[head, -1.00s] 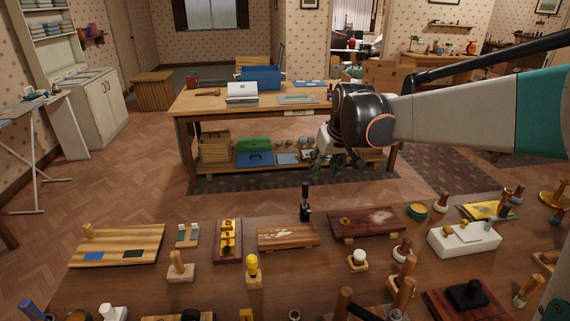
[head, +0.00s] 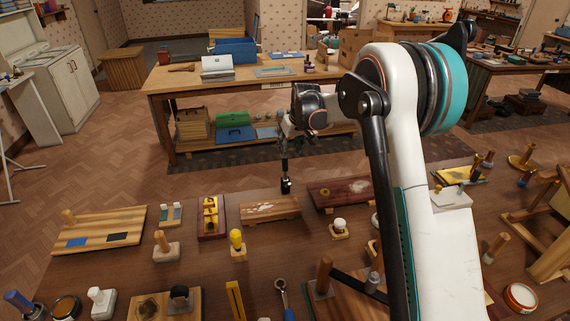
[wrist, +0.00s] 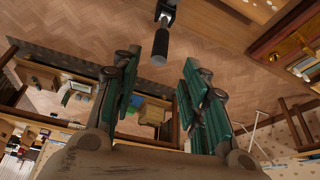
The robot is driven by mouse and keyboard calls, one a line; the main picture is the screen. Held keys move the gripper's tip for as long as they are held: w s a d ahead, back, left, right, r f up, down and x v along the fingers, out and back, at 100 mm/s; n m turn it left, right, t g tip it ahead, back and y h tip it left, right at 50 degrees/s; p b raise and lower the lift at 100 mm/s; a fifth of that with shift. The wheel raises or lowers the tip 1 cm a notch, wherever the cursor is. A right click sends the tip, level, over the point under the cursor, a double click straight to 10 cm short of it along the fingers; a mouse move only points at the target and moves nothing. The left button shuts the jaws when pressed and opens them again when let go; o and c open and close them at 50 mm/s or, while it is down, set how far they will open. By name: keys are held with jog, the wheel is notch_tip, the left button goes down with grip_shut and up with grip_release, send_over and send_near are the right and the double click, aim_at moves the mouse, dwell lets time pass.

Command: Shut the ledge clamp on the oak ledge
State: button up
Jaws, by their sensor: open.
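The ledge clamp (head: 285,186) stands at the far edge of the near brown wooden table, which I take for the oak ledge (head: 340,180). In the wrist view, its dark cylindrical handle (wrist: 160,46) points towards me from a pale metal bracket at the top. My gripper (wrist: 161,62) is open, with green-padded fingers either side of the handle's end and gaps on both sides. In the head view, my gripper (head: 285,150) is just above and behind the clamp, and their outlines run together. The clamp's jaw and its contact with the ledge are unclear.
A striped board (head: 130,215), a dark red box (head: 211,230) and a yellow-topped peg (head: 237,240) stand on the near table. A wooden workbench (head: 160,88) with boxes is behind. Floor shows between the tables.

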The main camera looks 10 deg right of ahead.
aim_at(286, 158)
jog(key=b+x, duration=0.2)
jog(key=x, duration=0.8)
jog(key=shift+w+f, duration=0.1)
grip_shut()
